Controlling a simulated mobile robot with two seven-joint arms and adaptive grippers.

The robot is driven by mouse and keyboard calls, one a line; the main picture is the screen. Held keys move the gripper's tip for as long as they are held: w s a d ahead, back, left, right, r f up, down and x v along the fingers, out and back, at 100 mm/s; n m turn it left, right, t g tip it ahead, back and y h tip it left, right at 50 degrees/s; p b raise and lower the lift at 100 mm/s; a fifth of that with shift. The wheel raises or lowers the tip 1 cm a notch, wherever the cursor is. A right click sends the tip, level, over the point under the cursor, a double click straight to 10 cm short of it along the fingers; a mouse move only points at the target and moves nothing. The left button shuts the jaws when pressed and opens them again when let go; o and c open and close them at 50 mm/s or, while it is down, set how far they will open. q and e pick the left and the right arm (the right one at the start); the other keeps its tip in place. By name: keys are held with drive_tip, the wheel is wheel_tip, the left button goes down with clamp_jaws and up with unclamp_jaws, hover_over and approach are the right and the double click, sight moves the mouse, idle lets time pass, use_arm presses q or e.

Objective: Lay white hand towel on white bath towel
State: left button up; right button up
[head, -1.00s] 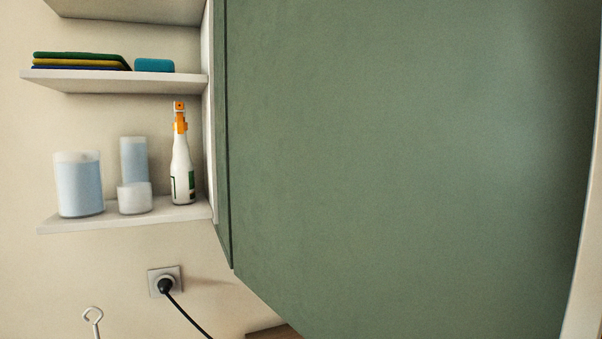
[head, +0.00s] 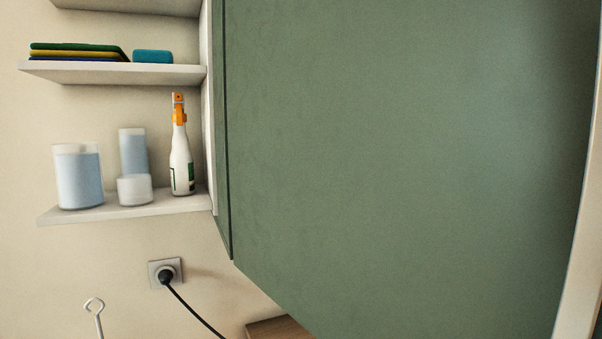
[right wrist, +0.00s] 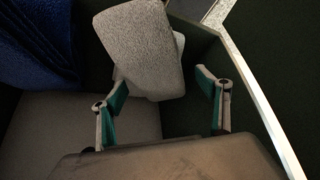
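In the right wrist view, a pale grey-white towel (right wrist: 135,40) with a looped texture lies beyond my right gripper (right wrist: 161,78). A second pale layer shows at its lower right edge; I cannot tell whether it is another towel or a fold. I cannot tell which of the task's two towels this is. My right gripper's two teal-padded fingers are wide apart with nothing clasped between them. The head view shows neither gripper and no white towel.
A dark blue towel (right wrist: 40,40) lies at the wrist view's upper left. A pale edge (right wrist: 262,100) runs down its right side. The head view shows a large green panel (head: 400,160), a shelf (head: 125,208) with a spray bottle (head: 181,160), and a wall socket (head: 167,272).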

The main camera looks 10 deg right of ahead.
drive_tip(key=v, duration=1.2)
idle(0.4)
